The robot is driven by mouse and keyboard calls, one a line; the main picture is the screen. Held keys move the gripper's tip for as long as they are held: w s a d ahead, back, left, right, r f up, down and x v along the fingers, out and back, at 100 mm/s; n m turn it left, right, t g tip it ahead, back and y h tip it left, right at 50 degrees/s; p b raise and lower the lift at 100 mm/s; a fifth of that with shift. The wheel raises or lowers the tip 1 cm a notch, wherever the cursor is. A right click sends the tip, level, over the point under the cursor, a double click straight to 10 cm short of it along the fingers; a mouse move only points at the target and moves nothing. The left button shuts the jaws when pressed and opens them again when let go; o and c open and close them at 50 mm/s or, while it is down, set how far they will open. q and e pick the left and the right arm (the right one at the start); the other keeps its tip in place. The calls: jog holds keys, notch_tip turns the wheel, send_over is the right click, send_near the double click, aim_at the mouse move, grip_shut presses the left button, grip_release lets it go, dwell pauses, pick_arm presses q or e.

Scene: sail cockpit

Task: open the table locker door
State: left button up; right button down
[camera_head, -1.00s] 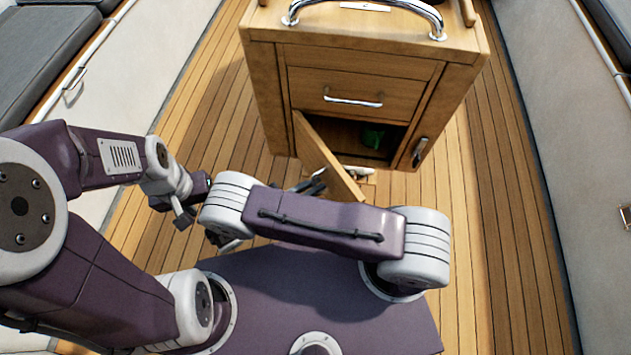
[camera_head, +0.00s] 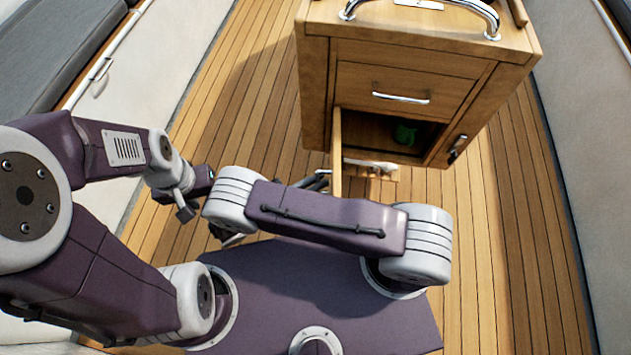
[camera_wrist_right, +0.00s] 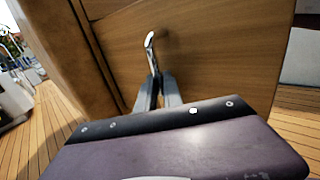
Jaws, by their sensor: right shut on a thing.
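The wooden table locker (camera_head: 318,80) stands ahead of me. Its lower door (camera_head: 337,150) stands open, hinged at the left, and shows nearly edge-on in the head view. My right gripper (camera_head: 318,180) is at the door's outer side, partly hidden behind my own arm. In the right wrist view, the right gripper (camera_wrist_right: 156,92) is shut on the metal door handle (camera_wrist_right: 151,45), with the wooden door face (camera_wrist_right: 220,50) just beyond. My left gripper (camera_head: 184,212) is at the left, apart from the locker; its jaws are too small to read.
A drawer (camera_head: 400,92) with a metal handle is above the opening. A chrome rail (camera_head: 490,20) tops the locker. Plank floor (camera_head: 250,110) is clear on both sides.

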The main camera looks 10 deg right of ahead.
jog(key=shift+w+r, duration=0.15)
jog(key=c, duration=1.8)
grip_release()
jog(key=shift+o, duration=0.2)
jog(key=shift+w, duration=0.1)
